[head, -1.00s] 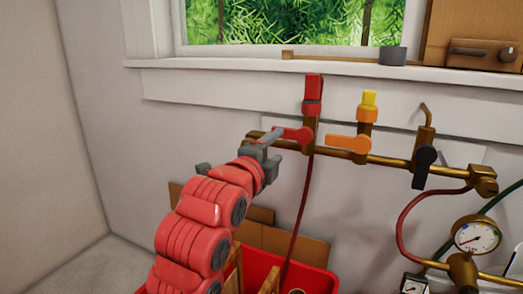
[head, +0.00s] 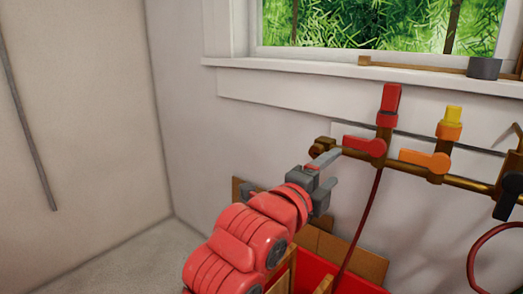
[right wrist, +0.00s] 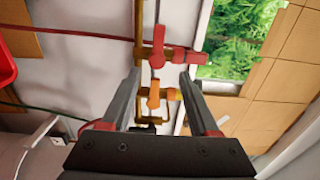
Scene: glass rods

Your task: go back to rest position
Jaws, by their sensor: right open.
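My right gripper (head: 331,170) is open and empty, just left of and below the red valve lever (head: 362,146). A small gap shows between its fingertips and the lever. The lever sits on a brass pipe (head: 470,183) along the wall. In the right wrist view, the open fingers (right wrist: 158,74) frame the red lever (right wrist: 160,48) and the orange lever (right wrist: 153,94) beyond them, with nothing held between. My left gripper is not in view.
An orange lever (head: 425,160) with a yellow top and a black lever (head: 508,200) are farther right on the pipe. A red hose (head: 360,222) hangs down to a red bin (head: 313,270) holding cardboard. The window sill (head: 300,72) is above. The left wall side is free.

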